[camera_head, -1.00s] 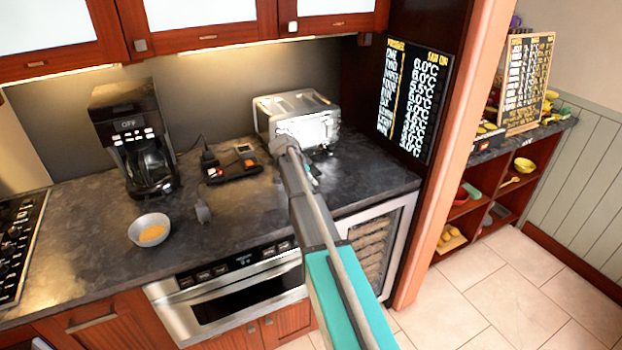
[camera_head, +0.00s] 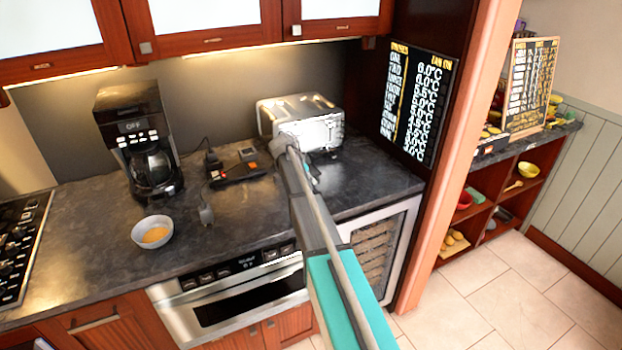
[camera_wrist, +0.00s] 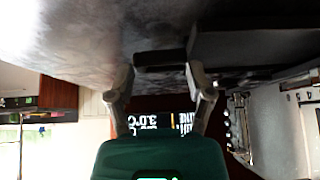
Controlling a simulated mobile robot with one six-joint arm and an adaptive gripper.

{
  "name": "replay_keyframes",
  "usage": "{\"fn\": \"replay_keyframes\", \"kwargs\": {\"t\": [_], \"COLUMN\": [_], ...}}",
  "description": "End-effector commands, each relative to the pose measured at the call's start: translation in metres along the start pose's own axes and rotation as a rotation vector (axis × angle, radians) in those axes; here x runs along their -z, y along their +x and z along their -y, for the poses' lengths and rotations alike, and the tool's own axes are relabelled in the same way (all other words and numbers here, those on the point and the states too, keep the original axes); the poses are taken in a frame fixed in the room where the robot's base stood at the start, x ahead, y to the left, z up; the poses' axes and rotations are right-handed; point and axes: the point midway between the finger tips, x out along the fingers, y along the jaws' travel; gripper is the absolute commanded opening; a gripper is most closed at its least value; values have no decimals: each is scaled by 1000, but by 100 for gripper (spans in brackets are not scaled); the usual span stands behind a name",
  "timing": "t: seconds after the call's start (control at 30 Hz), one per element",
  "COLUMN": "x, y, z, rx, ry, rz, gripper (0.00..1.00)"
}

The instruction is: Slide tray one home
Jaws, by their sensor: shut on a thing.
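My gripper (camera_wrist: 163,66) shows its two fingers in the wrist view, closed about a short dark bar (camera_wrist: 160,58). The dark bar lies by a larger dark slab (camera_wrist: 252,46); whether they join is unclear. In the head view my arm reaches over the counter and ends just in front of the silver toaster (camera_head: 312,122). My wrist hides the fingertips and the bar there. No tray can be told for certain as tray one. The built-in microwave drawer (camera_head: 232,303) sits below the counter and looks shut.
A coffee maker (camera_head: 140,140), a bowl with yellow food (camera_head: 153,233) and a power strip (camera_head: 240,172) stand on the dark counter (camera_head: 90,235). A glass-front cooler (camera_head: 375,250) is below at right.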

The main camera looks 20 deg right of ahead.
Motion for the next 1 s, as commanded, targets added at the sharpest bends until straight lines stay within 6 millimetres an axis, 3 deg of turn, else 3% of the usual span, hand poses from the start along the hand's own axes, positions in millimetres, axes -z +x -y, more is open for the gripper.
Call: {"fn": "replay_keyframes", "kwargs": {"t": [0.43,1.0], "x": [1,2], "y": [1,2], "z": [1,17], "rx": [0,0], "ry": [1,1], "rz": [0,0], "gripper": [6,6]}}
